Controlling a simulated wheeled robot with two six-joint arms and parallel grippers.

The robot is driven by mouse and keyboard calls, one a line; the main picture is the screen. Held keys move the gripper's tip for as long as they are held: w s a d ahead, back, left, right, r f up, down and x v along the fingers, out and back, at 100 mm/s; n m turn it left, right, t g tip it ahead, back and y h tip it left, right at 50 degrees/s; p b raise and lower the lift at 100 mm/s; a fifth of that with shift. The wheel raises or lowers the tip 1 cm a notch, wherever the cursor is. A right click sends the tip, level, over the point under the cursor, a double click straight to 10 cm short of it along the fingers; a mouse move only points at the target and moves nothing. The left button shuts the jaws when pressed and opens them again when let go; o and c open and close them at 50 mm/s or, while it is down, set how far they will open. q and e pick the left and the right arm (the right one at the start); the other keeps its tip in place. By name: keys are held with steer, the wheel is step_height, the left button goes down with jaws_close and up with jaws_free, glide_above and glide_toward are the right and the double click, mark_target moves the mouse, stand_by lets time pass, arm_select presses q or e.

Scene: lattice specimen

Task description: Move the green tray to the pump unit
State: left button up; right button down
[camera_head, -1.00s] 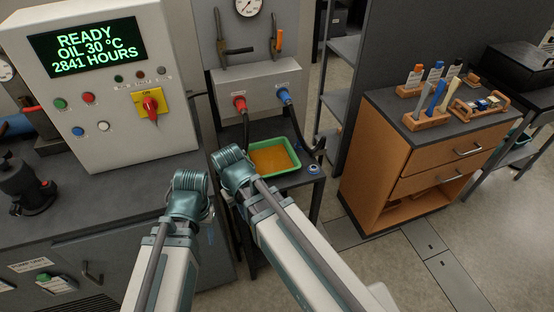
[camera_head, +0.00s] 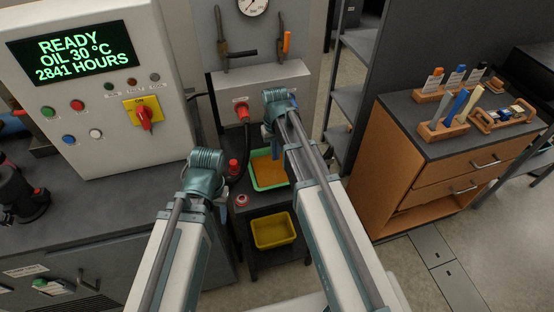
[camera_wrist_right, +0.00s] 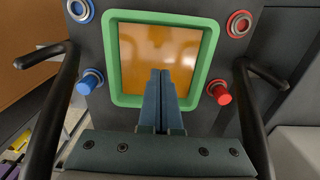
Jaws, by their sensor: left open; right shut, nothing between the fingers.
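The green tray (camera_head: 254,175) stands on a small dark stand below two hose couplings and holds orange-brown liquid. In the right wrist view its green rim (camera_wrist_right: 113,62) frames the liquid. My right gripper (camera_wrist_right: 160,74) is shut and empty, its fingers over the tray's near side; in the head view its wrist hides the tray's back right part. I cannot tell whether the fingers touch the tray. My left gripper (camera_head: 207,158) is open, left of the tray and apart from it; its fingers are mostly hidden. Nothing in view is labelled as the pump unit.
A control cabinet (camera_head: 90,130) reading READY stands at the left. A red coupling (camera_head: 242,110) and dark hose are behind the tray. Red and blue fittings flank the tray. A yellow bin (camera_head: 274,231) sits on the shelf below. A wooden drawer unit (camera_head: 395,165) stands at the right.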

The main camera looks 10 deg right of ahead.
mark_target(276, 176)
step_height(276, 176, down, 9)
steer(key=b, duration=0.8)
steer(key=shift+f+b, duration=0.15)
steer(key=shift+b, duration=0.25)
steer(key=s, duration=0.3)
arm_select(q)
step_height(276, 176, down, 9)
arm_select(e)
steer(key=shift+s, duration=0.55)
arm_select(q)
steer(key=shift+f, duration=0.1)
arm_select(e)
steer(key=shift+s, duration=0.1)
